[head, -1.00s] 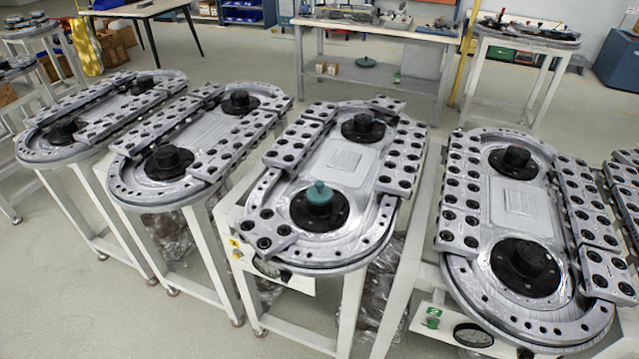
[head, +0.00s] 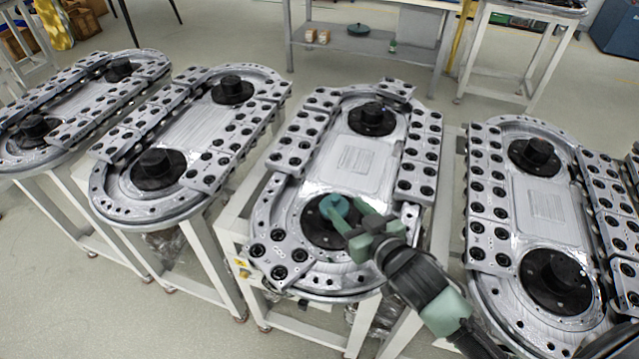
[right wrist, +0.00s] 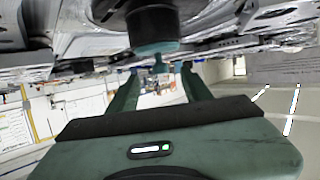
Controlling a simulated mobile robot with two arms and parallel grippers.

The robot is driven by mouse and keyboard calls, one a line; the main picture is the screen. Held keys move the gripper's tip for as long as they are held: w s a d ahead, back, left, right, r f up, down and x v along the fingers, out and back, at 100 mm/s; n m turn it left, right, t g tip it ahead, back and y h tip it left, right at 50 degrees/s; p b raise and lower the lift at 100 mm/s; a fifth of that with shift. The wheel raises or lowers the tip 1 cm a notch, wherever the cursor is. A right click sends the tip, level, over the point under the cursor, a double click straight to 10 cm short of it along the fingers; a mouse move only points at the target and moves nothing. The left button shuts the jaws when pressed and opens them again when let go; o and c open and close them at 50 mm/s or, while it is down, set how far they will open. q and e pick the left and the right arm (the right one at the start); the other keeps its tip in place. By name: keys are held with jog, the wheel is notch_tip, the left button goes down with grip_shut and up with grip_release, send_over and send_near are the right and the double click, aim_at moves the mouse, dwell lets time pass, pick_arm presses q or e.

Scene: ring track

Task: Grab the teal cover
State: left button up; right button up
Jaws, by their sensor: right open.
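The teal cover (head: 334,207) sits on the near black hub of the middle-right ring track (head: 353,160). In the right wrist view the teal cover (right wrist: 155,48) shows upside down against the black hub, with its small knob toward the gripper. My right gripper (head: 347,212) is open, just right of the cover in the head view. In the right wrist view the fingers of my right gripper (right wrist: 160,72) stand apart, with the knob between their tips. I cannot tell whether they touch it.
Other ring tracks stand at left (head: 188,140) and right (head: 545,205), with black hubs and drilled metal blocks. A bench (head: 375,50) behind holds a round green part (head: 360,29) on its lower shelf. Open floor lies between the bench and the tracks.

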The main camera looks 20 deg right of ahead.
aim_at(336, 197)
jog(key=shift+w+a, duration=0.2)
jog(key=shift+w, duration=0.55)
jog(key=shift+w+a+r+p, duration=0.1)
jog(key=shift+w+p, duration=0.45)
jog(key=shift+p, duration=0.4)
jog(key=x, duration=0.3)
jog(key=shift+f, duration=0.25)
jog(key=shift+w+f, duration=0.2)
jog(key=shift+w, duration=0.15)
jog(key=shift+s, duration=0.1)
grip_shut()
pick_arm(q)
jog(key=s+r, duration=0.2)
jog(key=s, duration=0.1)
jog(key=shift+s+d+r, duration=0.1)
jog(key=shift+r, duration=0.1)
pick_arm(e)
jog(key=shift+r, duration=0.15)
